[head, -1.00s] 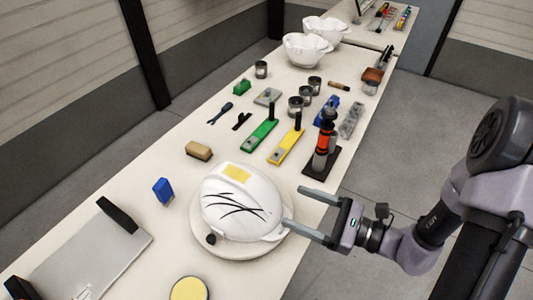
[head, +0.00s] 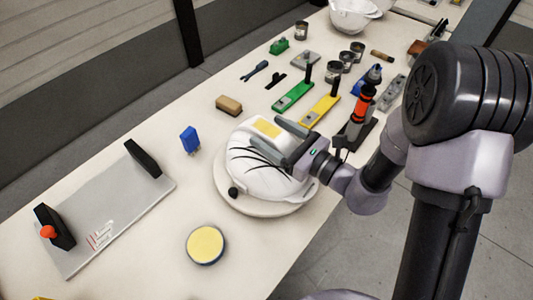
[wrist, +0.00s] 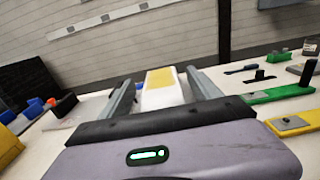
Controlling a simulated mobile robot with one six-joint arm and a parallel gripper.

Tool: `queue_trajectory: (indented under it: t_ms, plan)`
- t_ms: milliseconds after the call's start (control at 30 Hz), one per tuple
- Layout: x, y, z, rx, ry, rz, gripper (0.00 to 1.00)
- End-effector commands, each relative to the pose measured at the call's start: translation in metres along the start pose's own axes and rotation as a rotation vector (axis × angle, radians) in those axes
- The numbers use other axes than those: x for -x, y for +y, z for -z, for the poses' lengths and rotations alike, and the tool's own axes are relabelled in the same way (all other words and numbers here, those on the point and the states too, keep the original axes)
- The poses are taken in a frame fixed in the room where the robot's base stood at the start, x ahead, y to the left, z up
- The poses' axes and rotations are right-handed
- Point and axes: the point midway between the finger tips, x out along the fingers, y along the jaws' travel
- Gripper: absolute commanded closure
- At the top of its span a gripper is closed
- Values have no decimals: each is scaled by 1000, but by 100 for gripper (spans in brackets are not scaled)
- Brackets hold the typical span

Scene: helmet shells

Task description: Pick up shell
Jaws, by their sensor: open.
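A white helmet shell (head: 258,170) with a yellow patch and black curved lines sits on a round pale stand (head: 243,208) on the bench. My gripper (head: 268,138) is open at the shell's right side, with its fingers reaching over the shell in the head view. In the wrist view, the shell (wrist: 162,92) with its yellow patch shows between the two open fingers (wrist: 160,90). I cannot tell whether the fingers touch it. My gripper hides part of the shell's right side.
Green (head: 294,95) and yellow (head: 321,110) tools and an orange-black tool (head: 360,110) stand beyond the shell. A brown block (head: 229,105), blue block (head: 190,140), yellow round pad (head: 206,245) and grey plate (head: 105,215) lie around it. The bench is clear between them.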

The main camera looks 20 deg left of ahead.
Motion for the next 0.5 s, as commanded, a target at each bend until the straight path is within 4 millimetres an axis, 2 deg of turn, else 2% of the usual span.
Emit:
queue_trajectory:
  t_ms: [233,500]
  plan:
    - [-4,0,0,-1,0,1,27]
    - [-4,0,0,0,0,1,80]
